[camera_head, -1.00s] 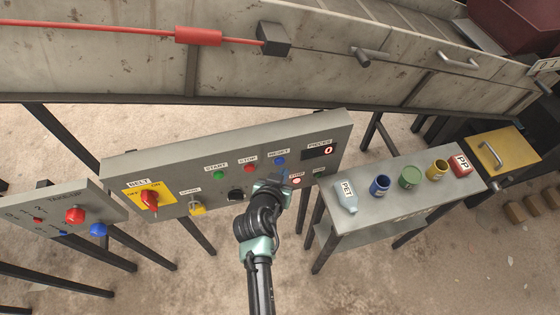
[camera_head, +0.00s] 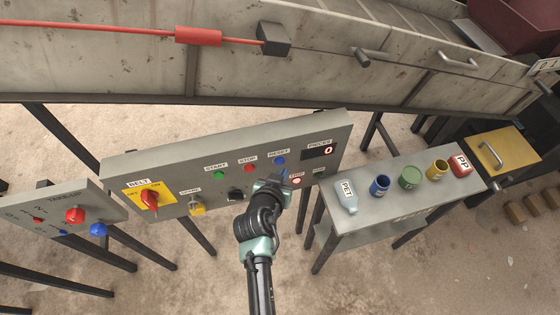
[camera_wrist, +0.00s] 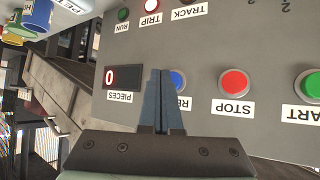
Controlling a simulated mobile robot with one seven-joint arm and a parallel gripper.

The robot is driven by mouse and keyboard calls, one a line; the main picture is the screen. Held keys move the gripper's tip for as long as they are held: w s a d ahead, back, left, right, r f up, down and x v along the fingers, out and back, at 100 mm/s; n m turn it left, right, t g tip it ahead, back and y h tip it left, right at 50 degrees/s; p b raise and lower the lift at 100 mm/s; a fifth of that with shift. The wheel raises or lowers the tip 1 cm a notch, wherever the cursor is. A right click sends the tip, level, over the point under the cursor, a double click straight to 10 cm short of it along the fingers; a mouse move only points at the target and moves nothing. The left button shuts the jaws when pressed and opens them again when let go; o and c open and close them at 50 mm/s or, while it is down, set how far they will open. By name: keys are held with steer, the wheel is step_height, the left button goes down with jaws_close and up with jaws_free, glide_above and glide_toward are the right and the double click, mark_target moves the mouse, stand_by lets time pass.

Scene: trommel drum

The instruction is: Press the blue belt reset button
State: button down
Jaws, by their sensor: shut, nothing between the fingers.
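The blue reset button (camera_head: 279,160) is on the grey control panel (camera_head: 228,178), under a RESET label. It also shows in the wrist view (camera_wrist: 178,81), partly hidden behind the right side of my gripper's fingers. My gripper (camera_wrist: 162,72) is shut with its two fingers together and empty, in front of the panel. In the wrist view the fingertips lie between the blue button and the PIECES display. In the head view my gripper (camera_head: 283,177) is just below the blue button. Whether the fingertips touch the panel cannot be told.
A red stop button (camera_head: 250,168) and green start button (camera_head: 219,175) sit left of the blue one. A red belt switch (camera_head: 149,199) is far left. A grey table (camera_head: 395,210) holds several containers.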

steer(key=shift+w, duration=0.1)
steer(key=shift+w+a+b, duration=0.1)
steer(key=shift+w+b, duration=0.25)
steer(key=shift+b, duration=0.05)
steer(key=shift+w+a+b, duration=0.1)
steer(key=shift+w+b, duration=0.2)
steer(key=shift+w, duration=0.1)
stand_by(0.7)
steer(key=shift+s, duration=0.1)
steer(key=shift+s+d+p, duration=0.25)
steer(key=shift+s+p, duration=0.1)
steer(key=shift+s, duration=0.4)
steer(key=shift+s, duration=0.1)
steer(key=shift+s+d+p, duration=0.2)
steer(key=shift+s+p, duration=0.1)
steer(key=shift+s, duration=0.45)
steer(key=shift+s+d+p, duration=0.2)
steer(key=shift+s+p, duration=0.1)
steer(key=shift+s, duration=0.5)
steer(key=shift+s+d+p, duration=0.2)
steer(key=shift+s+p, duration=0.1)
steer(key=shift+s, duration=0.45)
